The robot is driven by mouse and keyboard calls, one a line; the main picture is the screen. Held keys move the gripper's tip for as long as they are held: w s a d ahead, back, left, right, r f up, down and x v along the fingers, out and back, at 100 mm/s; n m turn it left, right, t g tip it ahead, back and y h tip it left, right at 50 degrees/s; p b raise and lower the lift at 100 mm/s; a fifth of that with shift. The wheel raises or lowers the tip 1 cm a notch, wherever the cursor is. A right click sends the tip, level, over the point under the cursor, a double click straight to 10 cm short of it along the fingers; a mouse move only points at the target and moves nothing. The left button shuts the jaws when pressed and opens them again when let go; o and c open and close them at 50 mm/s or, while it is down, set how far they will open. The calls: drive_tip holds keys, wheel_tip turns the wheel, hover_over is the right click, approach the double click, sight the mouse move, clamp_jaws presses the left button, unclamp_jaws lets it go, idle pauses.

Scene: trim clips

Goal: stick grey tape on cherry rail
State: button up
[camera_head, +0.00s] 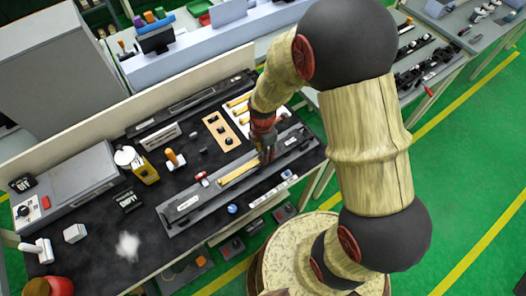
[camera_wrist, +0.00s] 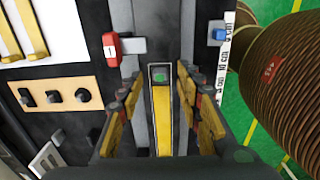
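A long grey fixture (camera_head: 200,205) lies across the black bench mat. A yellow-orange strip (camera_head: 238,174) lies in its channel; this may be the rail, but no cherry colour shows. My gripper (camera_head: 266,155) points down over the fixture, right of the visible strip. In the wrist view my gripper (camera_wrist: 160,95) has its fingers apart, one on each side of the strip, with gaps showing. I cannot make out any grey tape.
A wooden board with black knobs (camera_head: 219,131) and a white board with yellow strips (camera_head: 242,120) lie behind the fixture. A red clip-like part (camera_wrist: 111,47) and a blue part (camera_wrist: 217,32) flank the channel. A grey box (camera_head: 72,190) stands at left.

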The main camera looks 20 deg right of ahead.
drive_tip(key=shift+r, duration=0.1)
wheel_tip(320, 180, up, 12)
idle(0.6)
drive_tip(key=s+d+r+m+t+b, duration=0.1)
drive_tip(key=s+r+m+b, duration=0.4)
drive_tip(key=m, duration=0.5)
drive_tip(key=s+d+r+m+t+b, duration=0.2)
drive_tip(key=s+r+m+t+b, duration=0.2)
drive_tip(key=s+m, duration=0.5)
wheel_tip(320, 180, up, 2)
drive_tip(key=shift+s+d+r+m+t+b, duration=0.25)
drive_tip(key=shift+s+m+b, duration=0.2)
drive_tip(key=shift+m, duration=0.55)
